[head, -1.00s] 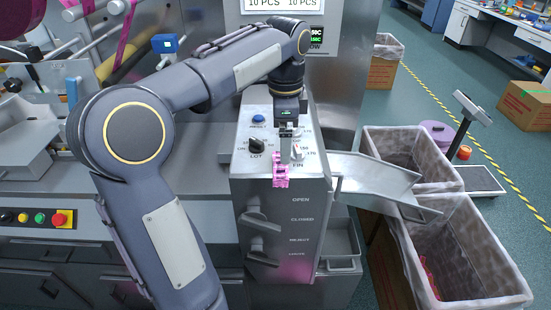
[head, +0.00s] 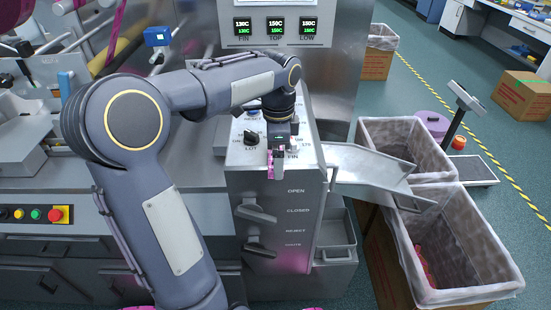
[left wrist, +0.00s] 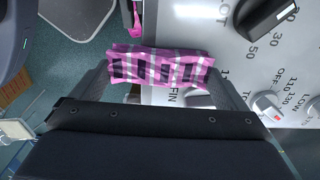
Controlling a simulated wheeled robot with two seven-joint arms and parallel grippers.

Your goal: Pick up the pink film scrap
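The pink film scrap (left wrist: 160,68), with dark and pale bands, lies at the edge of the grey control box; in the head view it shows as a narrow pink strip (head: 270,166). My left gripper (left wrist: 160,82) has its fingers spread wide, one at each end of the scrap in the left wrist view. In the head view the gripper (head: 279,165) points down just right of the scrap and partly covers it. I cannot tell whether the fingertips touch it. My right gripper is not in view.
The control box carries a LOT knob (head: 251,137) and other dials beside the gripper. A metal chute (head: 365,165) slopes off right towards lined bins (head: 455,250). Levers (head: 257,213) stick out of the box's front. Another pink piece (left wrist: 136,20) shows above the scrap in the wrist view.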

